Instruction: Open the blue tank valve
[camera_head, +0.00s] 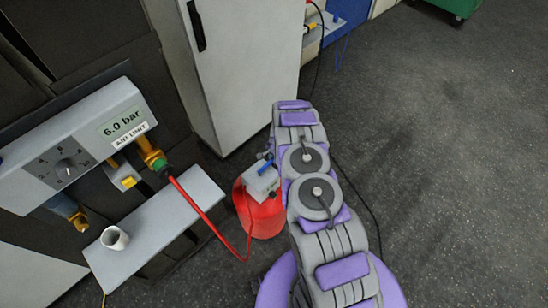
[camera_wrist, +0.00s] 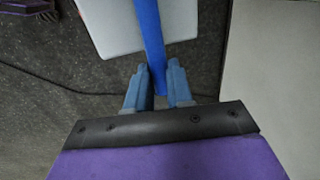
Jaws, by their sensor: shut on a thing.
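The blue tank valve (camera_wrist: 152,35) shows in the wrist view as a long flat blue lever over a pale grey block. My gripper (camera_wrist: 160,75) has its two grey-blue fingers on either side of the lever's near end and is shut on it. In the head view the valve (camera_head: 265,167) is a small blue handle on the grey block (camera_head: 262,184) on top of the red tank (camera_head: 262,217). My arm covers the tank's right side there and hides my gripper.
A red hose (camera_head: 205,214) runs from the air unit (camera_head: 88,140), whose display reads 6.0 bar, down towards the tank. A grey shelf (camera_head: 160,225) holds a white cup (camera_head: 114,238). A pale cabinet (camera_head: 240,60) stands behind the tank. Dark floor on the right is open.

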